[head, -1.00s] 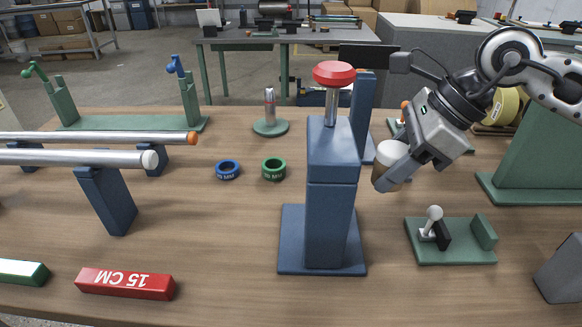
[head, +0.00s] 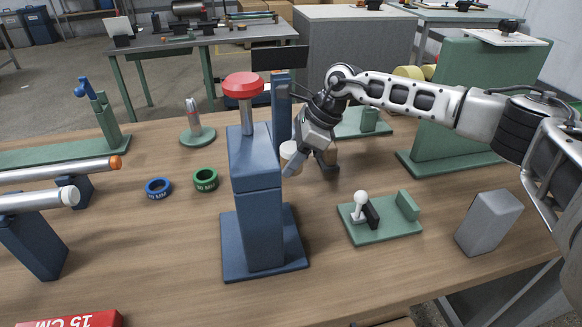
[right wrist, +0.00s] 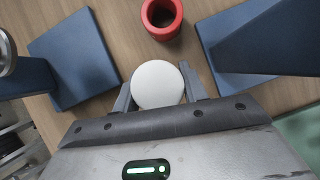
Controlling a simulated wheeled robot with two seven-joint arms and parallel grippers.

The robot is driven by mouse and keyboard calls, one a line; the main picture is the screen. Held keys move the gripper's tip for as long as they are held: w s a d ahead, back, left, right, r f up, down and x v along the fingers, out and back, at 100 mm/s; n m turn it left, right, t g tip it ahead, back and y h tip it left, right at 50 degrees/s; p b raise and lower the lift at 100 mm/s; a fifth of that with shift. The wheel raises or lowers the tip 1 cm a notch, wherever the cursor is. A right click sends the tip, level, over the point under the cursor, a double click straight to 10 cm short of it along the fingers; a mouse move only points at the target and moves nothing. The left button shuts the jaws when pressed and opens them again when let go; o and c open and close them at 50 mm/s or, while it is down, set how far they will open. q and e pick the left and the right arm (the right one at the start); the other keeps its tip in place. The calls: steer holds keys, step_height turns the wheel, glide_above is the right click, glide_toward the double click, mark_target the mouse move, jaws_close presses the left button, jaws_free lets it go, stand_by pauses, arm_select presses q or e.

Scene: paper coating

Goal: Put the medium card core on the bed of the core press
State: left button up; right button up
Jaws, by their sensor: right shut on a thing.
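My right gripper (head: 303,165) is shut on a pale, round-ended card core (head: 289,150). In the right wrist view the core's white end (right wrist: 158,84) sits between the two fingers (right wrist: 158,92). The core is just right of and behind a blue press-like stand (head: 256,200) with a red knob (head: 243,85) on top. I cannot tell whether the core touches anything below it. The core's lower part is mostly hidden by the gripper. My left gripper is not in view.
A blue ring (head: 158,188) and green ring (head: 205,180) lie left of the stand. A green fixture with a white-knobbed lever (head: 380,232) and a grey block (head: 488,222) stand at front right.

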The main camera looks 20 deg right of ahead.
mark_target(291, 181)
steer(key=shift+w+f+p, duration=0.1)
steer(key=shift+f+p, duration=0.25)
steer(key=shift+f, duration=1.3)
steer(key=shift+f, duration=0.2)
steer(key=o, duration=0.9)
